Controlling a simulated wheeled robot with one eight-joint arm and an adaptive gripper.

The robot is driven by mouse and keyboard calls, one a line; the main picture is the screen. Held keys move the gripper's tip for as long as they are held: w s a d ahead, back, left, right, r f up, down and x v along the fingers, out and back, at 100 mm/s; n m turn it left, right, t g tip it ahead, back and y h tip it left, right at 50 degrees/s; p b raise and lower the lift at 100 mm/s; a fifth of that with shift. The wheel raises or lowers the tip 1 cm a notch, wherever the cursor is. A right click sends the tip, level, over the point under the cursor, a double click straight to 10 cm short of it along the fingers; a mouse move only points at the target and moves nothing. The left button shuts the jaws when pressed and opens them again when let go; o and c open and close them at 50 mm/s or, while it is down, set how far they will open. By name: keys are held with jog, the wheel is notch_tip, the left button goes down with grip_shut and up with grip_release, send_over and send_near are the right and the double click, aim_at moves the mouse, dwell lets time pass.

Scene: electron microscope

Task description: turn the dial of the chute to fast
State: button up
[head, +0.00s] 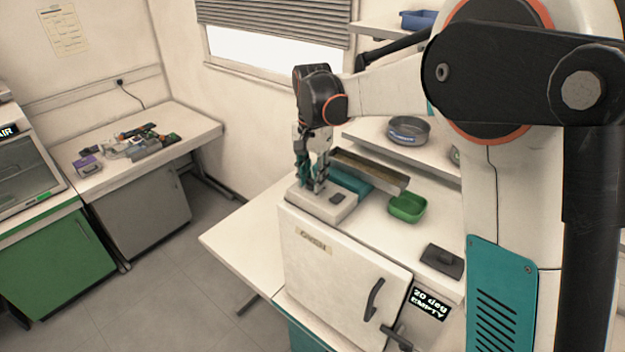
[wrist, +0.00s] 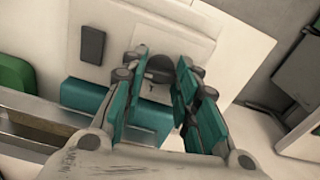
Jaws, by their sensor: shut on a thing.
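The chute stands on top of the white cabinet. It has a pale control box (head: 322,207), a teal block (head: 349,182) and a long metal trough (head: 372,170). In the wrist view the dial (wrist: 160,67), a dark round knob, sits on the pale box face (wrist: 128,38) between my fingertips. My gripper (head: 314,184) points down at the box and is shut on the dial; its teal fingers (wrist: 158,88) flank the knob in the wrist view. A dark rectangular button (wrist: 92,45) is beside the dial. The dial's setting marks cannot be read.
A green bowl (head: 407,207) is below the trough's right end. A dark device (head: 442,260) lies on the cabinet's right side. A round grey pan (head: 408,130) is on the shelf behind. The white table (head: 240,240) at left is clear.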

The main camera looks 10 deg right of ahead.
aim_at(312, 179)
jog(key=m+b, duration=0.1)
jog(key=m, duration=0.2)
jog(key=shift+m, duration=0.4)
jog(key=shift+m+b, duration=0.35)
jog(key=shift+m, duration=1.45)
jog(key=o, duration=1.1)
jog(key=shift+c, duration=0.2)
notch_tip(312, 179, up, 12)
